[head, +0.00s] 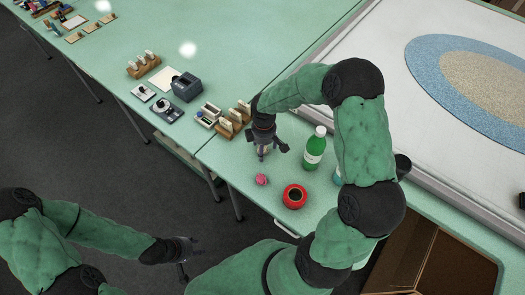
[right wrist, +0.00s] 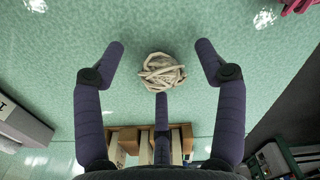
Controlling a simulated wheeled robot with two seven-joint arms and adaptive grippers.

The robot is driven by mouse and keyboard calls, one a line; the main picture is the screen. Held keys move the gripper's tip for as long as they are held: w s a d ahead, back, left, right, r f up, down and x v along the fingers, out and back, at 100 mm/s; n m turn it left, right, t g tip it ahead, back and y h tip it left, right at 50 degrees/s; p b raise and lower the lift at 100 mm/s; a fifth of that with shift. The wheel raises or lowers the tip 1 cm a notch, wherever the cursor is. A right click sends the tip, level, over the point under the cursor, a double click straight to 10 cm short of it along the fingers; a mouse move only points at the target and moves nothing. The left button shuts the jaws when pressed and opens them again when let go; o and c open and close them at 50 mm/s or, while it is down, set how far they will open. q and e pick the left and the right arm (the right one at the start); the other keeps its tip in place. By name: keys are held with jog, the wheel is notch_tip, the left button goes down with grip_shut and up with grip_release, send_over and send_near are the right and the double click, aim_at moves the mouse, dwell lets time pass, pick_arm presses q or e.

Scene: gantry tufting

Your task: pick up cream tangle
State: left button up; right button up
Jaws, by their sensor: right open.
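The cream tangle (right wrist: 162,71) is a small heap of cream yarn lying on the green table (right wrist: 60,60). In the right wrist view it sits ahead of my right gripper (right wrist: 160,70), between its spread fingers and apart from them. The right gripper is open and empty. In the head view the right gripper (head: 268,150) points down over the table and mostly hides the tangle. My left gripper (head: 190,250) is at the lower left, off the table above the dark floor; its fingers are too small to tell open from shut.
A pink tangle (head: 261,180), a red round container (head: 294,196) and a green bottle (head: 315,148) stand close to the right gripper. A wooden holder with cards (head: 230,123) is just left of it. A white-framed panel with a blue and tan oval (head: 485,80) lies at right.

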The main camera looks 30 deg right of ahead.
jog(key=shift+f, duration=0.2)
jog(key=c, duration=0.8)
jog(key=shift+r, duration=0.1)
